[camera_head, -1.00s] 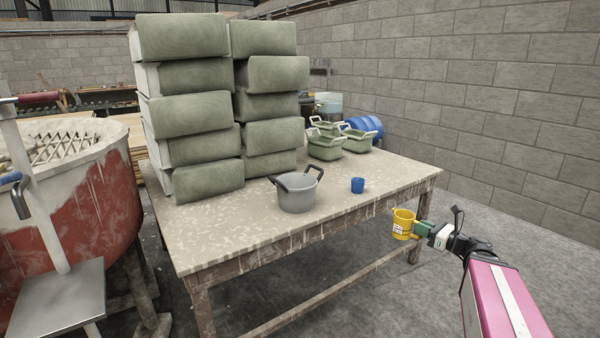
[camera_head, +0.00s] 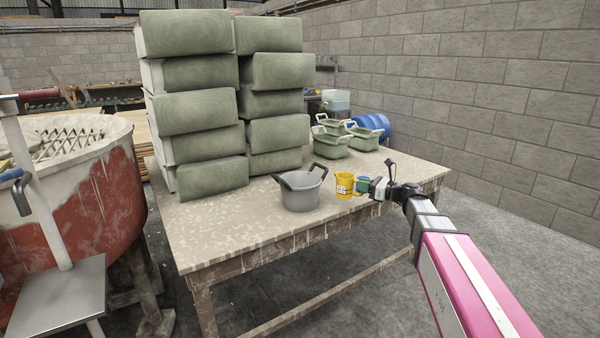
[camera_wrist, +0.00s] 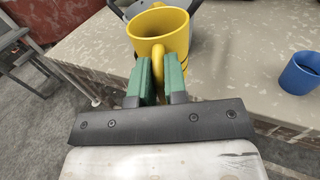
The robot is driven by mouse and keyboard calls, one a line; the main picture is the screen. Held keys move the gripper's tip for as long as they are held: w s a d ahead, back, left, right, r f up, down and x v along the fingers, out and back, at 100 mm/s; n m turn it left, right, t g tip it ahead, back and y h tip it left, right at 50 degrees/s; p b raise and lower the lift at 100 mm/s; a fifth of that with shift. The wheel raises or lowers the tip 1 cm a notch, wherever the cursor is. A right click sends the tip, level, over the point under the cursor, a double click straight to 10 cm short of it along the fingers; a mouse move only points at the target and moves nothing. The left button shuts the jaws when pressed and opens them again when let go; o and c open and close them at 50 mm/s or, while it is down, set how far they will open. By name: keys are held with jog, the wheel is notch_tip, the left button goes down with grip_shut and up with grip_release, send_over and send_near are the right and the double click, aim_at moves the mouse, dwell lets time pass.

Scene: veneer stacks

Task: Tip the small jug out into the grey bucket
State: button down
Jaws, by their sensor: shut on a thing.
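The small jug is a yellow cup (camera_head: 345,185) with dark markings. My gripper (camera_head: 360,184) is shut on its handle and holds it upright, just right of the grey bucket. The jug also shows in the wrist view (camera_wrist: 160,30), with the green fingers (camera_wrist: 159,80) on either side of its handle. Its inside is mostly hidden, so I cannot tell what it holds. The grey bucket (camera_head: 300,195) stands on the table, open at the top, with two dark raised handles. In the wrist view it is largely hidden behind the jug.
A blue cup (camera_wrist: 301,73) stands on the table (camera_head: 230,232), right of the jug in the wrist view. Tall stacks of green blocks (camera_head: 200,113) stand behind the bucket. Green tubs (camera_head: 330,143) and a blue drum (camera_head: 376,128) are farther back. The table front is clear.

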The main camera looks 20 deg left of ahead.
aim_at(354, 179)
jog(key=shift+n+g, duration=0.3)
jog(key=shift+g, duration=0.1)
jog(key=a, duration=0.1)
jog(key=a+r, duration=0.1)
jog(key=a, duration=0.2)
jog(key=shift+w+a+r, duration=0.2)
jog(key=shift+w+r, duration=0.05)
jog(key=shift+w, duration=0.15)
jog(key=shift+r, duration=0.15)
